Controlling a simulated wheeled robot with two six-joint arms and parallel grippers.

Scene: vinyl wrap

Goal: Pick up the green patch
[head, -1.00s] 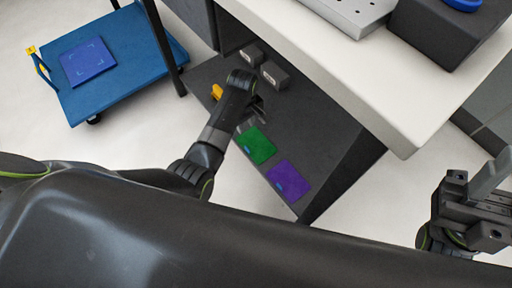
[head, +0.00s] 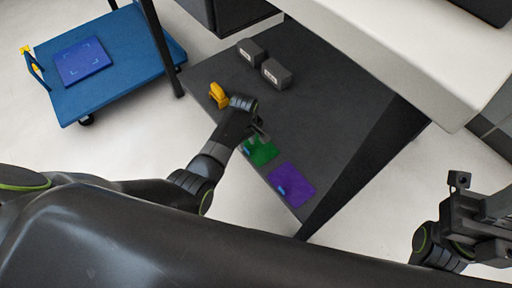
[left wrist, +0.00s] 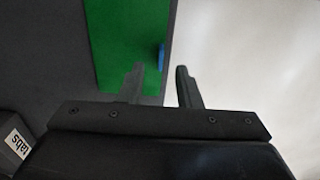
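The green patch (head: 263,153) lies flat on the dark lower shelf, left of and behind the purple patch (head: 291,185). My left gripper (head: 262,135) is just above its far edge and covers part of it. In the left wrist view the green patch (left wrist: 126,38) lies ahead of the fingers, with a small blue tab (left wrist: 161,57) at its right edge. The left gripper (left wrist: 160,74) is open and empty, its fingers either side of the tab's line. I cannot tell whether they touch anything. My right gripper (head: 478,200) is at the far right, away from the shelf.
Two grey boxes (head: 275,73) and a yellow object (head: 218,95) are on the dark shelf (head: 330,115). The white tabletop (head: 420,65) overhangs it on the right. A dark table leg (head: 163,50) stands left. A blue cart (head: 120,85) carries a blue patch (head: 82,62).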

